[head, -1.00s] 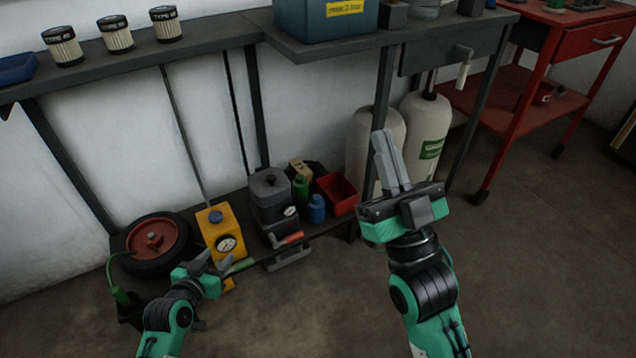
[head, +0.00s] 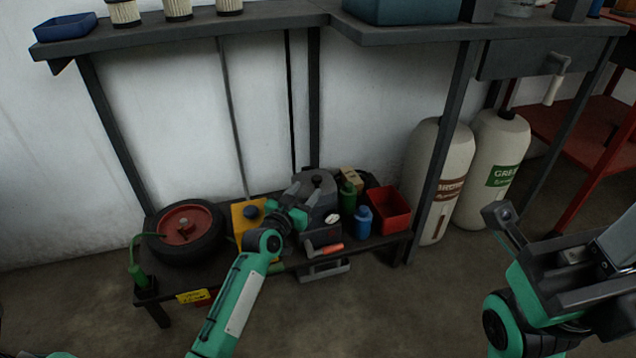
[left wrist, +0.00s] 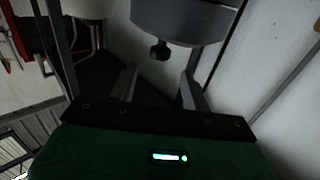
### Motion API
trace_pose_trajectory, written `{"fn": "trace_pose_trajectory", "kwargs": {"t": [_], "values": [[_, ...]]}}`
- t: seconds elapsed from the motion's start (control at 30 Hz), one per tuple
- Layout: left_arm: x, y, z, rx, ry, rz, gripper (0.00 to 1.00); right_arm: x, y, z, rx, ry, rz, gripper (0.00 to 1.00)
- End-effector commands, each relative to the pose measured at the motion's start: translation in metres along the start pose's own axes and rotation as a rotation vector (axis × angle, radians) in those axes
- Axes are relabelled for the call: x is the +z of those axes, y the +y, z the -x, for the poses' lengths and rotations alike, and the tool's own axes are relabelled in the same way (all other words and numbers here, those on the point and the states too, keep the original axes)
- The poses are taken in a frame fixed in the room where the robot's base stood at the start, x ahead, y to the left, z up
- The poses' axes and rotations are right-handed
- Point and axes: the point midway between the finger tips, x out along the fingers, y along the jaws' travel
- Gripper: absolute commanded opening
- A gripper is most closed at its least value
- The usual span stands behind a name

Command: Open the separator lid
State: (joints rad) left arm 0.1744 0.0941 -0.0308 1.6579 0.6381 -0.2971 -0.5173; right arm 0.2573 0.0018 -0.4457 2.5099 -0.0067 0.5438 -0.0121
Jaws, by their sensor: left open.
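The separator (head: 326,206), a dark grey can with a lid (head: 318,187) and a small black knob (head: 317,180), stands on the low shelf. The lid appears to be on it. My left gripper (head: 298,192) is at its left side, open, partly covering the separator. In the left wrist view the knob (left wrist: 160,52) hangs below a grey rounded body, just beyond and between the open fingertips (left wrist: 158,84); no contact shows. My right gripper (head: 612,244) is at the right edge, away from the separator, with its fingers cut off by the frame.
On the shelf, a yellow unit (head: 243,215) and black wheel (head: 185,232) lie left; green and blue bottles (head: 363,221) and a red bin (head: 388,208) lie right. An orange-handled tool (head: 325,250) is in front. The workbench (head: 400,34) overhangs; two cylinders (head: 437,180) stand right.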

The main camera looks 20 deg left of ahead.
Motion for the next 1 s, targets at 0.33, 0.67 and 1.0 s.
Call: {"fn": "trace_pose_trajectory", "kwargs": {"t": [0.33,0.67,1.0], "values": [[0.003,0.0,-0.055,0.0,0.0,0.001,0.48,-0.004,0.003,-0.004,0.015,0.043,0.001,0.0],[0.001,0.001,-0.074,0.001,-0.002,0.0,0.48,-0.005,0.005,-0.009,0.022,0.057,0.0,0.0],[0.0,0.001,-0.074,0.001,-0.001,0.0,0.29,-0.004,0.005,-0.01,0.024,0.056,0.001,0.0]]}}
